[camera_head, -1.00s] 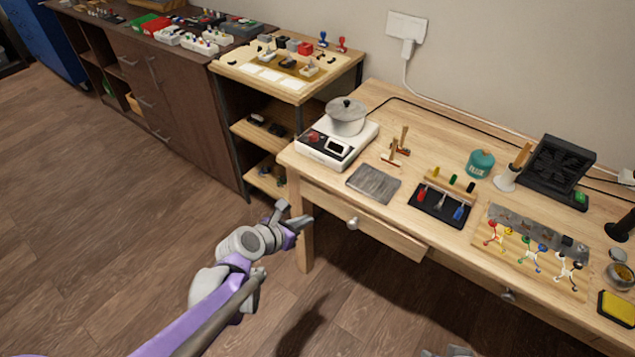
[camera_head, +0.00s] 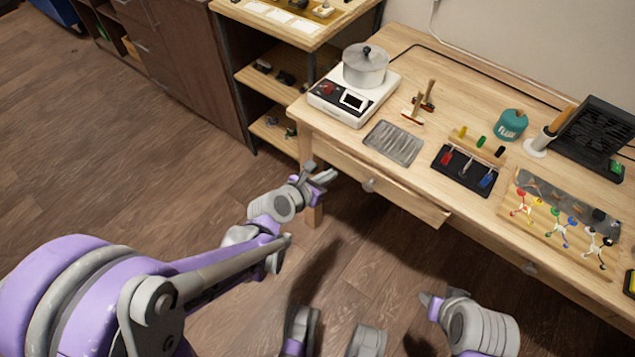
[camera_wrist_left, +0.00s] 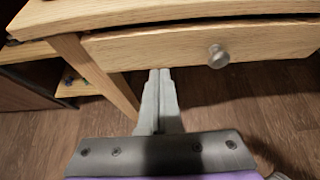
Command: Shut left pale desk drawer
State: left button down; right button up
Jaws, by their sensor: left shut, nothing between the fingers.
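The left pale desk drawer (camera_head: 395,192) is slightly open; its front stands out from the desk, most plainly at its right end. Its round metal knob (camera_head: 369,185) also shows in the left wrist view (camera_wrist_left: 218,56). My left gripper (camera_head: 325,176) is in front of the drawer's left part, left of the knob. In the left wrist view its fingers (camera_wrist_left: 160,75) are shut and empty, with tips just below the drawer front's lower edge; I cannot tell whether they touch it. My right gripper (camera_head: 428,300) is low in front of the desk, its jaws unclear.
The desk top (camera_head: 320,130) holds a hot plate (camera_head: 350,98) with a pot, a grey tray (camera_head: 394,143), a tool rack (camera_head: 468,165) and a flux jar (camera_head: 511,125). The floor in front is clear.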

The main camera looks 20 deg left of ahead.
aim_at(345, 154)
pick_arm(q)
jog(key=shift+w+d+f, duration=0.1)
jog(key=shift+w+d, duration=0.15)
jog(key=shift+w, duration=0.45)
jog(key=shift+w+d, duration=0.25)
jog(key=shift+w, duration=0.5)
jog(key=shift+w+d+f, duration=0.1)
jog(key=shift+w+d, duration=0.15)
jog(key=shift+w, duration=0.45)
jog(key=w, duration=0.1)
jog(key=w+d, duration=0.1)
jog(key=w, duration=0.2)
jog(key=shift+w+d+b, duration=0.15)
jog(key=shift+d+b, duration=0.1)
jog(key=shift+b, duration=0.15)
jog(key=shift+r, duration=0.2)
jog(key=shift+w, duration=0.1)
